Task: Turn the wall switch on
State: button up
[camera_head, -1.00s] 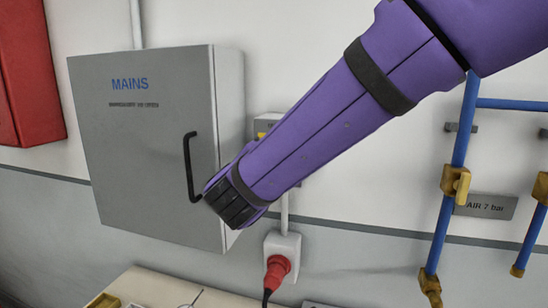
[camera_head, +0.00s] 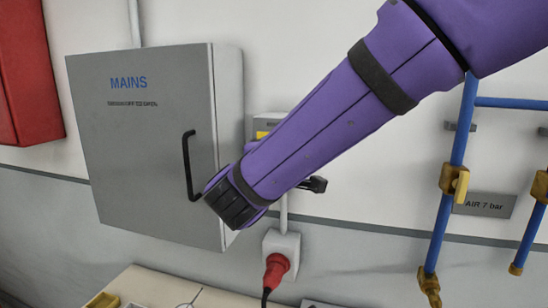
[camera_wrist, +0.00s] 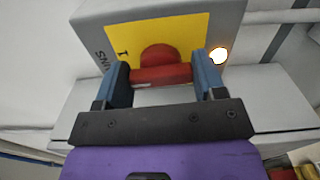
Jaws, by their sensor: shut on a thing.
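The wall switch (camera_wrist: 160,57) is a red knob with a red handle bar on a yellow plate of a grey box, in the wrist view. An "I" mark is to the left of the knob, and a lit lamp (camera_wrist: 218,56) is to its right. My gripper (camera_wrist: 164,76) has its blue fingers at the two ends of the red bar, shut on it. In the head view only part of the switch box (camera_head: 266,126) shows; my purple arm hides the knob and most of the gripper.
A grey MAINS cabinet (camera_head: 145,165) with a black handle stands left of my arm. A red plug (camera_head: 276,270) sits in a socket below. Blue pipes (camera_head: 459,140) with brass valves run at the right. A red box (camera_head: 28,80) hangs far left.

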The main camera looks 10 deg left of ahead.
jog(key=shift+f+m, duration=0.1)
jog(key=shift+m, duration=0.3)
jog(key=o, duration=0.9)
jog(key=s, duration=0.3)
jog(key=s+a, duration=0.1)
jog(key=s, duration=0.6)
jog(key=shift+s+a, duration=0.2)
jog(key=shift+s, duration=0.2)
